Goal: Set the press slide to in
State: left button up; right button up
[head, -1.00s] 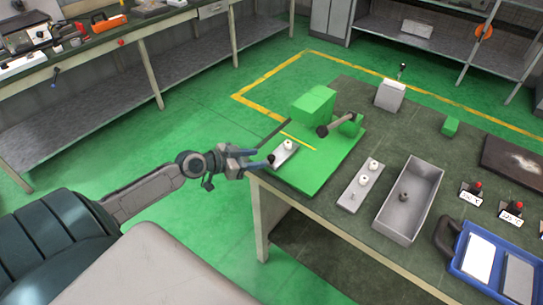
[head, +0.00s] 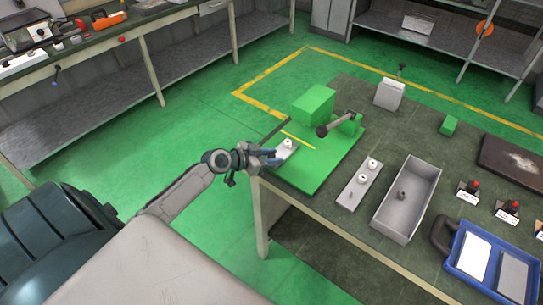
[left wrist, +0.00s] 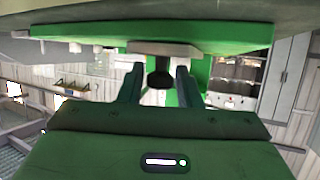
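The press is a green base plate (head: 318,171) with a green block (head: 312,105) and a black-ended rod (head: 335,126), at the near-left corner of the table. A grey slide plate (head: 285,151) with a white knob lies at the base's left edge. In the left wrist view, a dark round knob (left wrist: 160,79) sits between the two fingers of my left gripper (left wrist: 158,82), with gaps on both sides. My left gripper (head: 270,156) is open beside the slide's outer end. In the head view it hides the knob. My right gripper is not in view.
A grey plate with white knobs (head: 359,186) and a grey open bin (head: 405,199) stand right of the press. A blue case (head: 480,252) and small red-button boxes (head: 468,191) are further right. Open green floor lies left of the table (head: 340,242).

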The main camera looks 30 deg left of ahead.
aim_at(286, 144)
pick_arm(q)
grip_shut()
jog(key=shift+w+f+b, duration=0.15)
jog(key=shift+w+b, duration=0.2)
jog(key=shift+b, duration=0.15)
jog(key=w+b, duration=0.2)
jog(key=w, duration=0.1)
jog(key=w+b, duration=0.2)
jog(key=shift+w+d, duration=0.2)
jog(key=shift+d, duration=0.05)
jog(key=shift+w+b, duration=0.3)
jog(key=shift+w, duration=0.1)
jog(key=shift+o, duration=1.7)
grip_release()
